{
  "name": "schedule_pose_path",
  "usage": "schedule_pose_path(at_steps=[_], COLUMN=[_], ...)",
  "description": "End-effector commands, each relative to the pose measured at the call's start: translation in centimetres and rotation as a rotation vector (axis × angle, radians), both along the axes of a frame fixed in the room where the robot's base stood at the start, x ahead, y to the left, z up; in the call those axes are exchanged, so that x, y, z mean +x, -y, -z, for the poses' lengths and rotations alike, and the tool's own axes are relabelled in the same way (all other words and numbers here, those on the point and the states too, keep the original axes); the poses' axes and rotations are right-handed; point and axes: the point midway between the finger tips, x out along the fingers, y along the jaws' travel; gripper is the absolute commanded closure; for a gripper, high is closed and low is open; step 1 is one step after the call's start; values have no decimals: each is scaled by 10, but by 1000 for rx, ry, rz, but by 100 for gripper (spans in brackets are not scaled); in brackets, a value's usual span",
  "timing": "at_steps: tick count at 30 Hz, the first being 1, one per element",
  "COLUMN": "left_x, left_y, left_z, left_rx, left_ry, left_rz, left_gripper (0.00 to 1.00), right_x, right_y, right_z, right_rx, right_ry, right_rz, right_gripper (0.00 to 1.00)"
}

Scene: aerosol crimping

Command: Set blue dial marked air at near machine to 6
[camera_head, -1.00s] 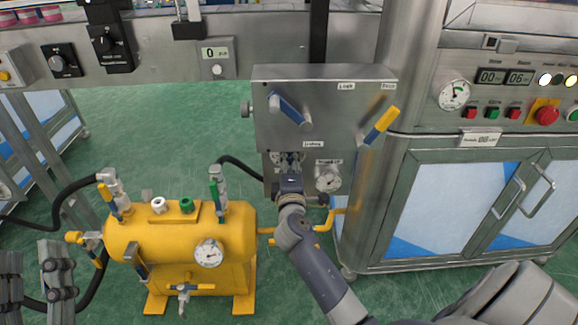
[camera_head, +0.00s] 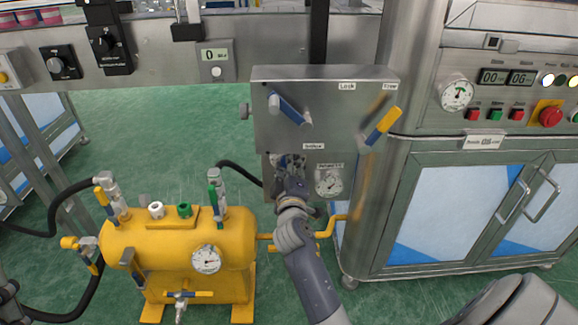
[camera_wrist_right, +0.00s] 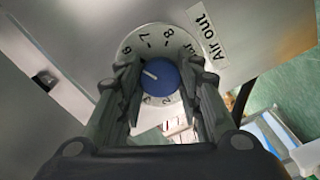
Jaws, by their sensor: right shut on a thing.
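The blue dial (camera_wrist_right: 159,78) sits on a white round scale under an "Air out" label (camera_wrist_right: 207,38) in the right wrist view. Its white pointer line points left and slightly up, just below the 6; the scale there is partly hidden by a finger. My right gripper (camera_wrist_right: 163,95) is shut on the dial, one finger on each side. In the head view my right gripper (camera_head: 287,168) is at the lower part of the grey machine panel (camera_head: 325,108) and hides the dial.
A yellow tank (camera_head: 180,240) with valves and a gauge stands left of my right arm. A blue lever (camera_head: 288,107) and a yellow-blue handle (camera_head: 383,125) are above the gripper. A pressure gauge (camera_head: 329,183) is close at its right. A steel cabinet (camera_head: 470,150) stands at right.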

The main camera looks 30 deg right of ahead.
Motion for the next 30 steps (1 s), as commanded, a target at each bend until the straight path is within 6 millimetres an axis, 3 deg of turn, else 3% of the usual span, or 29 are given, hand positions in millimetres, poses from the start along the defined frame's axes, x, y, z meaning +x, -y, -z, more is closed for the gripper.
schedule_pose_path(at_steps=[8,9,12,23,30], left_x=[0,0,0,0,0], left_y=[0,0,0,0,0], left_z=[0,0,0,-1,-17], left_rx=[0,0,0,-1,-1], left_ry=[0,0,0,-1,-1], left_rz=[0,0,0,1,0], left_gripper=[60,60,60,60,60], right_x=[0,0,0,0,0], right_y=[0,0,0,0,1], right_z=[0,0,0,-1,-4], right_rx=[1,1,0,-17,-243], right_ry=[-1,-1,-2,-10,-149], right_rz=[0,0,0,0,-1], right_gripper=[90,62,46,46,46])
